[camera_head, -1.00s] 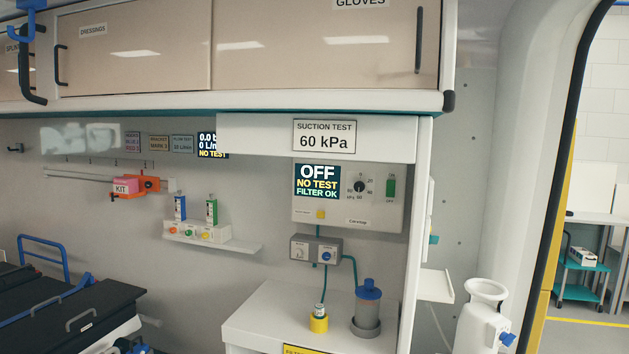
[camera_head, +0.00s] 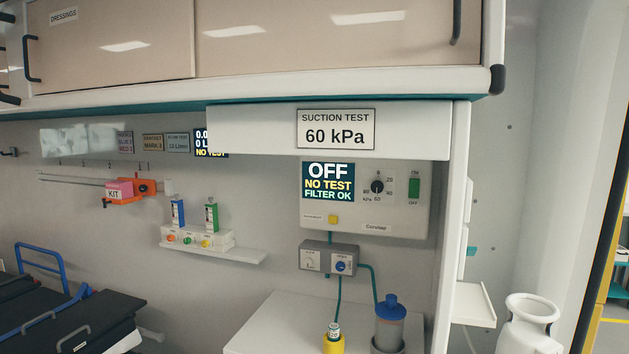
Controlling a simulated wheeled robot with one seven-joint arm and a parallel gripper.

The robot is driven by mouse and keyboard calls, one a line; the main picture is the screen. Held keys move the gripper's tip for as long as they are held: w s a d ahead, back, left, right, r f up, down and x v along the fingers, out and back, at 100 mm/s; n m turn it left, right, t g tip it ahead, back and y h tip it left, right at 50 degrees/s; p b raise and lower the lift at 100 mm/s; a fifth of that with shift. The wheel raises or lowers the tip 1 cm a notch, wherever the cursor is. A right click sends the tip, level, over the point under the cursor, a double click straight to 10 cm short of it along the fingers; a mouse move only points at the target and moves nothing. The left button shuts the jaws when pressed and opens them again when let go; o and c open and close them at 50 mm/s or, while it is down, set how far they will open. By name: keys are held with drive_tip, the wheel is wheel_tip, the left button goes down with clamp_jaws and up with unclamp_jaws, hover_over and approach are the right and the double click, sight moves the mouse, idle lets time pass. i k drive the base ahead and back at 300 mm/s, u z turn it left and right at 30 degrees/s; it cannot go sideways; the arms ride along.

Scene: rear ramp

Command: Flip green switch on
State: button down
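The green switch (camera_head: 414,187) is on the right side of the pale suction unit (camera_head: 372,219) on the back wall. Small lettering stands above and below it, and "OFF" is readable below. The unit's display (camera_head: 328,181) reads "OFF", "NO TEST" and "FILTER OK". A black dial (camera_head: 377,187) sits between display and switch, and a yellow button (camera_head: 333,219) is below the display. A sign (camera_head: 336,129) above reads "SUCTION TEST 60 kPa". My gripper is not in view, so its state does not show.
A white counter (camera_head: 270,325) below holds a blue-lidded canister (camera_head: 389,320) and a yellow holder (camera_head: 333,343). An overhead cabinet (camera_head: 330,40) and the white panel overhang the unit. A side wall (camera_head: 456,230) stands just right of the unit. A stretcher (camera_head: 70,325) is at lower left.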

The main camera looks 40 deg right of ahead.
sight(414, 193)
drive_tip(key=z, duration=0.15)
drive_tip(key=i, duration=0.65)
drive_tip(key=z, duration=0.8)
drive_tip(key=i, duration=0.5)
drive_tip(key=z, duration=0.5)
